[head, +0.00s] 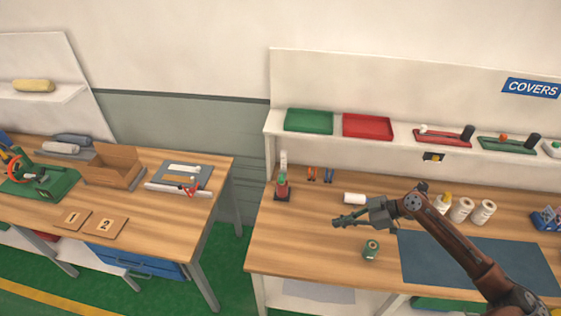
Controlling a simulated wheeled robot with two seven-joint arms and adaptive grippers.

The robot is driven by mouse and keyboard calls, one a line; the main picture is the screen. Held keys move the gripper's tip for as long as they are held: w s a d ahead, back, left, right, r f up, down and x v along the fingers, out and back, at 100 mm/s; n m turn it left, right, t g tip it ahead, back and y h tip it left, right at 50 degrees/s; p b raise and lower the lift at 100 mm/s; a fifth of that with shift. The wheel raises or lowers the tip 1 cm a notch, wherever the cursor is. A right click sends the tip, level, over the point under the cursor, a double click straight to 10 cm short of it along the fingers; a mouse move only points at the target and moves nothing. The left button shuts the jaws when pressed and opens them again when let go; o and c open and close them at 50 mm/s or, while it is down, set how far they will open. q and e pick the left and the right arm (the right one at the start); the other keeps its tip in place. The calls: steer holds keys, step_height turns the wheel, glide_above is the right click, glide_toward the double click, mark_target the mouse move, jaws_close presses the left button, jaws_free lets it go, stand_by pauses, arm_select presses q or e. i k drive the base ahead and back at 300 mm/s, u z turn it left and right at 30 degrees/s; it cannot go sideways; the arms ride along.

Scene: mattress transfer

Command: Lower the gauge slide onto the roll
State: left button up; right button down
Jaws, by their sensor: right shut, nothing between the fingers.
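A small upright gauge (283,176) stands at the left end of the right workbench. It has a dark base and a pale upright part at the top. Something green and red sits low on it; at this size I cannot tell whether that is a roll or where the slide rests. My right gripper (338,223) is shut and empty, pointing left above the bench, to the right of and nearer than the gauge and apart from it. A green roll (371,250) stands below and right of the gripper. A white roll (355,198) lies behind it. My left gripper is out of view.
A blue-grey mat (480,262) covers the bench's right part. White rolls (461,210) stand behind it. Two small tools (320,174) lie beside the gauge. A shelf above holds a green tray (309,121) and a red tray (367,126). The bench's front left is clear.

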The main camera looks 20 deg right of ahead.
mark_target(282, 174)
steer(key=i, duration=1.05)
